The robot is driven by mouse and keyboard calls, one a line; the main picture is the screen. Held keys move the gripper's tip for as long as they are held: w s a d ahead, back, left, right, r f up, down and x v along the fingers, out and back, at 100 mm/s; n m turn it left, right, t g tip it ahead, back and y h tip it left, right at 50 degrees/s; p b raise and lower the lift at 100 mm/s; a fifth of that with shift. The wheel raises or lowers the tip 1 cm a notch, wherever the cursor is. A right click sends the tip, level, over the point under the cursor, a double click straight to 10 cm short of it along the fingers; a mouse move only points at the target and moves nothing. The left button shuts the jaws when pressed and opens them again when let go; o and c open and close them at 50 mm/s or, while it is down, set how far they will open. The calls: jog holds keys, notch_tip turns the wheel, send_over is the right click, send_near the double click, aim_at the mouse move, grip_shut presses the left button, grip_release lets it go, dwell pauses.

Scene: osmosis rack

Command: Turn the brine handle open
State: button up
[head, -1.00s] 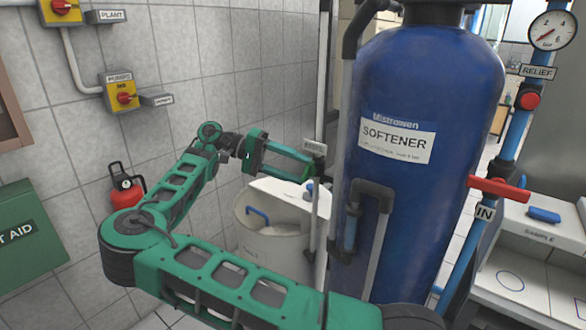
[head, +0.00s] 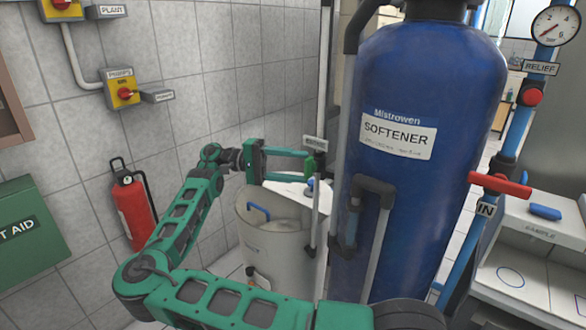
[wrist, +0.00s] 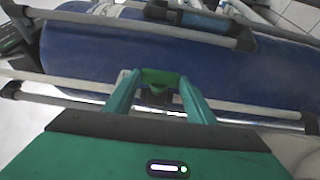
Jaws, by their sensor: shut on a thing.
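The brine handle is a small green piece on a thin upright pipe left of the blue softener tank. It shows between my fingertips in the wrist view (wrist: 160,77) and is mostly covered by them in the head view. My gripper (head: 308,162) reaches in from the left with its green fingers roughly level and is shut on the handle. The fingertips also show in the wrist view (wrist: 158,82), one on each side of it. A small tag (head: 314,143) sits just above the handle; its text is too small to read.
The blue softener tank (head: 420,220) stands close right of the handle. A pale brine tub (head: 275,235) with a blue grip is below my gripper. A red fire extinguisher (head: 134,210) hangs on the tiled wall at left. A red inlet handle (head: 500,185) is farther right.

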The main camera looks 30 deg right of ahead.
jog(key=shift+f, duration=0.2)
jog(key=o, duration=1)
jog(key=shift+o, duration=0.2)
jog(key=shift+r, duration=0.1)
jog(key=v, duration=1.1)
jog(key=shift+d, duration=0.15)
